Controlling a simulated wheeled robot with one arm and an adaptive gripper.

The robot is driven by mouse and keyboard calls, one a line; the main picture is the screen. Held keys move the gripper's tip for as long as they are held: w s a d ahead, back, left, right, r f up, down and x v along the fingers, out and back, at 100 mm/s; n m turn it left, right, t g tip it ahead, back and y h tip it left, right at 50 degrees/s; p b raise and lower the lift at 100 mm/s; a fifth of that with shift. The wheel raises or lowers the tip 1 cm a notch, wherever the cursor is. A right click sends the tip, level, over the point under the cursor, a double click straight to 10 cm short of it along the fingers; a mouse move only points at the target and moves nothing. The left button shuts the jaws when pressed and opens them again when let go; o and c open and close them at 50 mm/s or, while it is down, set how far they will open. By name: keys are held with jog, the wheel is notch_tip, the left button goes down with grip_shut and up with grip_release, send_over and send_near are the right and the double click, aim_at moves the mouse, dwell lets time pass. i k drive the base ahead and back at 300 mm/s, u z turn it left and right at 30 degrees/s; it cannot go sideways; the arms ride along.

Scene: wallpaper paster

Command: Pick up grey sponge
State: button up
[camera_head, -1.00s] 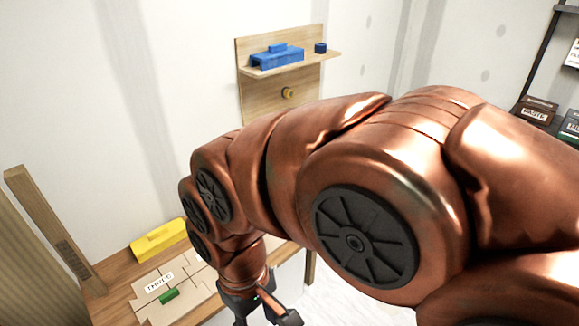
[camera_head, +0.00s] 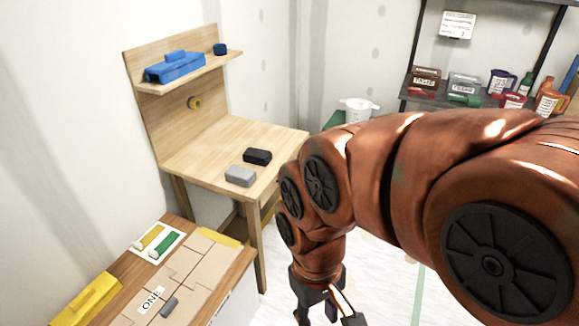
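The grey sponge (camera_head: 240,176) is a small light-grey block lying on the wooden workbench (camera_head: 205,150), near its front edge. A black block (camera_head: 257,157) lies just behind it and to the right. My gripper (camera_head: 329,318) hangs low at the bottom of the view, right of the bench and apart from the sponge. Its fingers are spread and nothing shows between them. The fingertips are partly cut off by the frame's lower edge.
A lower table (camera_head: 238,268) at the bottom left holds cardboard pieces, a yellow toolbox (camera_head: 86,300) and a small grey piece (camera_head: 169,307). A shelf (camera_head: 190,73) above the bench carries a blue toolbox (camera_head: 175,67). A dark rack (camera_head: 430,104) with containers stands at the back right.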

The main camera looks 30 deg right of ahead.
aim_at(241, 176)
jog(key=z, duration=1.25)
jog(key=i, duration=0.6)
jog(key=u, duration=2.55)
